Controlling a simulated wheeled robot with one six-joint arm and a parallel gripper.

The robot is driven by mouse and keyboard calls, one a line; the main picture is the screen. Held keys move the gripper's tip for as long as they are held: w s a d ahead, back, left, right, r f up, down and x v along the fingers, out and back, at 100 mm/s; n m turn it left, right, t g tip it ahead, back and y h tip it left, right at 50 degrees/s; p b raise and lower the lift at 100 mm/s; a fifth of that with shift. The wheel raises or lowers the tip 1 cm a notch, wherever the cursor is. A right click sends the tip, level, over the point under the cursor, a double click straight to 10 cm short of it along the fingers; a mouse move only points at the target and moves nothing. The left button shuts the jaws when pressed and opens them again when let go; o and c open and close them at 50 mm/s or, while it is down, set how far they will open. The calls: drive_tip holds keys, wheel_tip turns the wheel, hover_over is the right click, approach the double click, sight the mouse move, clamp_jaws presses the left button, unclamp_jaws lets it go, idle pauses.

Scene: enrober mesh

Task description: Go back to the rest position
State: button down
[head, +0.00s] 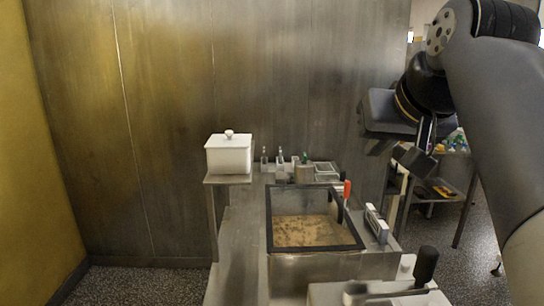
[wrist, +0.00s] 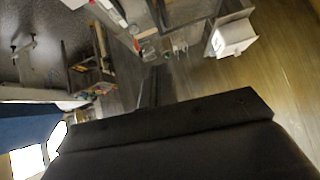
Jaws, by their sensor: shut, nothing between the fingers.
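My gripper (head: 414,158) hangs from my raised arm at the right of the head view, well above and to the right of the work counter. Its dark fingers are together and empty. In the wrist view the closed fingers (wrist: 155,86) show above the dark gripper body, with open space beyond them. The machine's framed tank (head: 266,215), holding a brown speckled surface, stands apart from my gripper. The far side of the gripper is hidden.
A white lidded box (head: 228,156) sits on a small shelf at the counter's back left. A red-handled tool (head: 347,190) stands at the tank's right edge. A black-handled item (head: 426,266) is at the front right. A shelf rack (head: 436,190) stands behind my arm. Floor at the left is clear.

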drive_tip(key=x, duration=0.4)
drive_tip(key=b+x, duration=0.1)
drive_tip(key=x, duration=0.2)
drive_tip(key=s+a+f+b+x, duration=0.1)
drive_tip(key=x, duration=0.3)
drive_tip(key=shift+w+a+f, duration=0.1)
drive_tip(key=shift+w+f, duration=0.1)
drive_tip(key=shift+f, duration=0.1)
drive_tip(key=shift+a+f+b, duration=0.25)
drive_tip(key=shift+f+b, duration=0.6)
drive_tip(key=shift+b, duration=0.3)
